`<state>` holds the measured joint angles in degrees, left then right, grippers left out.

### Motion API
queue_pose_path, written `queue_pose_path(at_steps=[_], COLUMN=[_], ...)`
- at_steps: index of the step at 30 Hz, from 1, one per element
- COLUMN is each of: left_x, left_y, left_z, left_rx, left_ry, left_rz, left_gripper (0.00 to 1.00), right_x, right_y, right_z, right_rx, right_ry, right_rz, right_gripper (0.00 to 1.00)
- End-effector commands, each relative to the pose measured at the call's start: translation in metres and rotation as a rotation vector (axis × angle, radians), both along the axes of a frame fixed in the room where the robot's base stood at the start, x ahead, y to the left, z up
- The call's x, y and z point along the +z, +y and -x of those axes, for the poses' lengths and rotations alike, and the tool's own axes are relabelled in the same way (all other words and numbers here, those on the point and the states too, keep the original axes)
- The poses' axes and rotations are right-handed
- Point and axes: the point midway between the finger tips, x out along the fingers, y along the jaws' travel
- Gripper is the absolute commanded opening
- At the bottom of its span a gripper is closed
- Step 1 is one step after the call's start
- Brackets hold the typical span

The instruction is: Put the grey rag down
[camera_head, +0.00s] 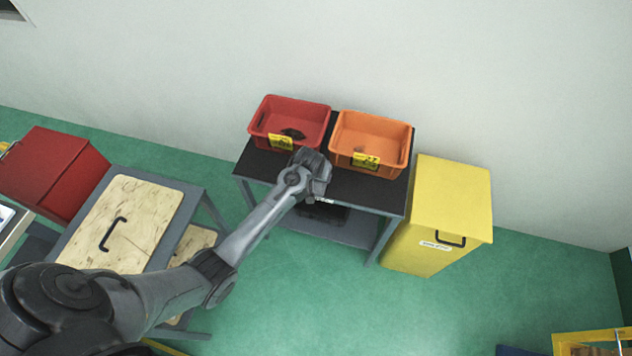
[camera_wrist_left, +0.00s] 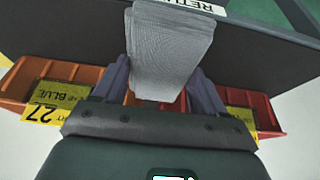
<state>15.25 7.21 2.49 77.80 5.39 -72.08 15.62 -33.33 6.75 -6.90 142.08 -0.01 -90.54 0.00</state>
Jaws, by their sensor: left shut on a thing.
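My left gripper (camera_head: 318,178) is over the front part of the black-topped bench (camera_head: 375,188), in front of the red and orange bins. In the left wrist view, the folded grey rag (camera_wrist_left: 168,45) is between the two fingers of the gripper (camera_wrist_left: 163,85), which is shut on it. The rag hangs out past the fingertips over the dark bench top (camera_wrist_left: 255,45). I cannot tell whether it touches the bench. In the head view the rag is hidden by my gripper. My right gripper is in neither view.
A red bin (camera_head: 310,112) with a dark thing (camera_head: 292,134) in it and an orange bin (camera_head: 372,130) stand at the bench's back. A yellow lidded bin (camera_head: 450,195) stands to the right. A wooden-topped cart (camera_head: 145,210) and red box (camera_head: 50,170) are left.

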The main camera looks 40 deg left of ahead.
Motion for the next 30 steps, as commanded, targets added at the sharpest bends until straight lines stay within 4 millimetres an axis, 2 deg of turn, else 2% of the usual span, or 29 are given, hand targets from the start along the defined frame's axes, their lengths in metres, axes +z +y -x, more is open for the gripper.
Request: queue_pose_path(at_steps=[7, 15, 29, 30], left_x=[-0.010, -0.041, -0.047, -0.046], left_y=[0.005, 0.004, 0.004, 0.004], left_z=[-0.003, -0.002, -0.002, -0.002], left_rx=[0.001, 0.000, 0.001, 0.001], left_ry=[0.001, 0.001, -0.001, -0.001], left_rz=[0.001, 0.001, 0.001, 0.001], left_gripper=[0.47, 0.47, 0.47, 0.77], right_x=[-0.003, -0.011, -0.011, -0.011], right_y=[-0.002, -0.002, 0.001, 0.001], right_z=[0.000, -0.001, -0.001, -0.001], right_rx=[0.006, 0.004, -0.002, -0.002], right_ry=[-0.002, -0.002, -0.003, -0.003], right_rz=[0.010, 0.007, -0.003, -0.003], right_gripper=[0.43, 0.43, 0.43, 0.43])
